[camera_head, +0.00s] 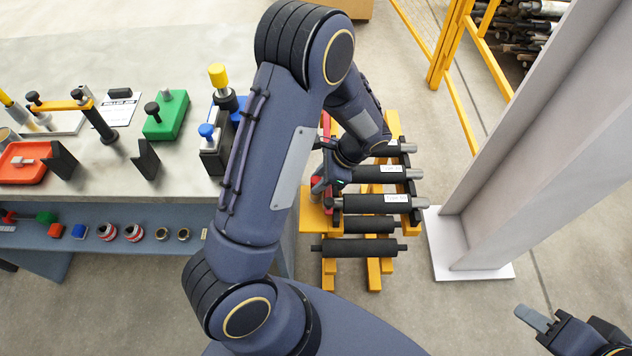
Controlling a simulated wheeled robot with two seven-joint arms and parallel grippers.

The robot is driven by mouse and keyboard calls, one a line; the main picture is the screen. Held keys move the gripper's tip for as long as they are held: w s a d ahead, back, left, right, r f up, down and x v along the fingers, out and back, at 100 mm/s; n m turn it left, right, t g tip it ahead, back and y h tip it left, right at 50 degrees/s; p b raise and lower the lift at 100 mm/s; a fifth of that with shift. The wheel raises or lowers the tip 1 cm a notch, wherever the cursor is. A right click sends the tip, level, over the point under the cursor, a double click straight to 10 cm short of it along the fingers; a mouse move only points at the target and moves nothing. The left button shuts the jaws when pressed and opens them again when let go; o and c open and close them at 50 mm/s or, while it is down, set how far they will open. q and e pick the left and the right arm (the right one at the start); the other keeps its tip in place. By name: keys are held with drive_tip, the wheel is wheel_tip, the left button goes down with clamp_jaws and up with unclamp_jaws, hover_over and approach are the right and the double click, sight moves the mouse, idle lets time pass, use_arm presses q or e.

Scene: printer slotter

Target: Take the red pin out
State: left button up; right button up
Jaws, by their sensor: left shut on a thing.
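My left gripper (322,188) is at the left end of the black rollers on a yellow rack (388,268). It is shut on a small red piece that I take to be the red pin (328,202); my own wrist and fingers hide much of it. I cannot tell whether the pin is still seated in the rack. Another bit of red shows higher up beside my forearm. My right gripper (562,325) is empty at the lower right, far from the rack, and its finger gap is not clear.
Several black rollers (360,248) lie across the rack, some with white labels. A grey workbench (190,60) at the left holds a green block (166,118), a red tray (22,164) and stands. A pale column (520,150) stands at the right.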

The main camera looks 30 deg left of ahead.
use_arm(q)
drive_tip(key=shift+r+p, duration=2.5)
drive_tip(key=shift+r, duration=0.7)
